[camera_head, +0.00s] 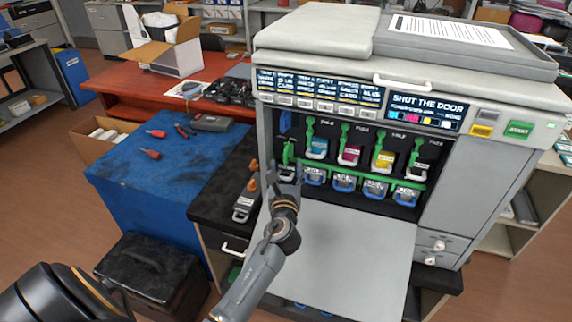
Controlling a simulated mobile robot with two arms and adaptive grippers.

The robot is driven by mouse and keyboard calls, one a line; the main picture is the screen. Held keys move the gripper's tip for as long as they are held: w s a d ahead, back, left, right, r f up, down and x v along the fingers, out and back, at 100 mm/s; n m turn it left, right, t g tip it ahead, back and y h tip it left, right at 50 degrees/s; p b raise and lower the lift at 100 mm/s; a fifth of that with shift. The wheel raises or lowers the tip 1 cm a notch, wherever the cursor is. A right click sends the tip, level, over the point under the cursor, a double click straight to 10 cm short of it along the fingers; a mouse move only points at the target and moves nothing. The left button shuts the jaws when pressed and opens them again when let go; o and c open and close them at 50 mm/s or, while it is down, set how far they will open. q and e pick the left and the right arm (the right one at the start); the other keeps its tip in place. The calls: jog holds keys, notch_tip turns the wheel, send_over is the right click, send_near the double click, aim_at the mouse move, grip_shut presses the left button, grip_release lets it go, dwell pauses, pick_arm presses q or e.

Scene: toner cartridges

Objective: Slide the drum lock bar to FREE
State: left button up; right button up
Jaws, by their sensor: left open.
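The grey printer stands with its front door (345,250) folded down. Inside the open bay, a green bar (375,174), seemingly the drum lock bar, runs across below the toner cartridges. A green handle (288,152) stands at the bay's left side. My left gripper (286,168) is open at the bay's lower left, close to this handle and the bar's left end. It covers part of that area, and I cannot tell whether it touches either. Any FREE marking is too small to read. My right gripper is not in view.
Cyan (317,148), magenta (350,154) and yellow (383,160) cartridges sit above several blue-handled units. The display (424,110) reads "SHUT THE DOOR". A dark side table (222,190) and blue bench (150,165) with tools stand left.

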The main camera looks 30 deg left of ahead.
pick_arm(q)
jog(key=shift+v, duration=1.1)
